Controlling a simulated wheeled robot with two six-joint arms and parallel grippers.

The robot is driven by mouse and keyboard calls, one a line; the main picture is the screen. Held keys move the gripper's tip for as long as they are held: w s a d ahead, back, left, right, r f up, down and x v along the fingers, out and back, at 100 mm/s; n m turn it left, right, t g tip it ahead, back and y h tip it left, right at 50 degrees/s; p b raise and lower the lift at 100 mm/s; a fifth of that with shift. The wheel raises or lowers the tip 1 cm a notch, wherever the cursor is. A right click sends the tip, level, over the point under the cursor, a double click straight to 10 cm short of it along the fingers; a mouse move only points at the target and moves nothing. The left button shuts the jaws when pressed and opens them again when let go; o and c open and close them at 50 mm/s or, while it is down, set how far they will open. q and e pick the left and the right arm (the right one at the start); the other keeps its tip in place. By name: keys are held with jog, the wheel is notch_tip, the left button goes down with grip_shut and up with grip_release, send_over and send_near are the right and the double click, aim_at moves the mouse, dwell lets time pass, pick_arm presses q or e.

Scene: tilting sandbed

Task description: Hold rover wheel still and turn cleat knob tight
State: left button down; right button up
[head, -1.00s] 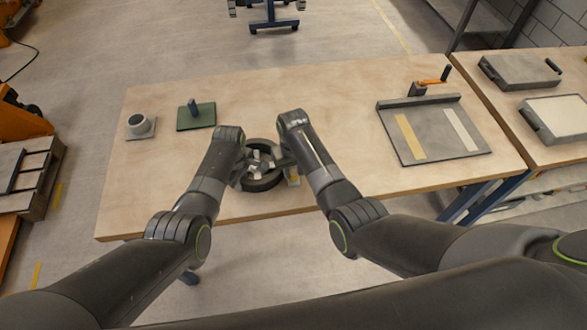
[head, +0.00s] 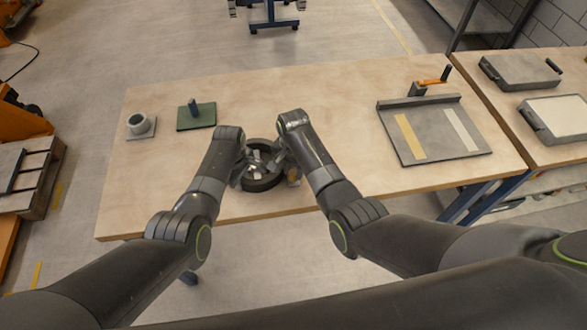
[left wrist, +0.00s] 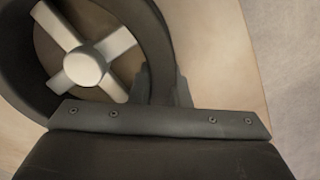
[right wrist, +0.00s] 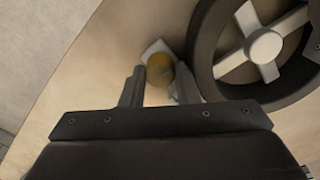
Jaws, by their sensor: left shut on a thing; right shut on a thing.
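The rover wheel (head: 262,184), a dark tyre with pale spokes and hub, lies flat near the table's front edge. My left gripper (head: 238,179) is shut on its tyre wall at the left side. In the left wrist view one finger is inside the tyre (left wrist: 155,35) and one outside. The cleat knob (right wrist: 160,70), yellow-brown and round, sits on a pale base just beside the wheel's right side. My right gripper (right wrist: 157,88) is shut on the knob, a finger on either side. In the head view the right arm partly covers the knob (head: 293,176).
A grey cup on a plate (head: 138,124) and a green plate with a dark post (head: 196,117) stand at the back left. A grey tray with two strips (head: 432,140) and an orange-handled crank (head: 432,82) are at the right. The middle back of the table is clear.

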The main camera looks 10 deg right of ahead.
jog(key=shift+m, duration=0.5)
jog(key=o, duration=1)
jog(key=shift+a+n, duration=0.1)
jog(key=shift+n, duration=0.2)
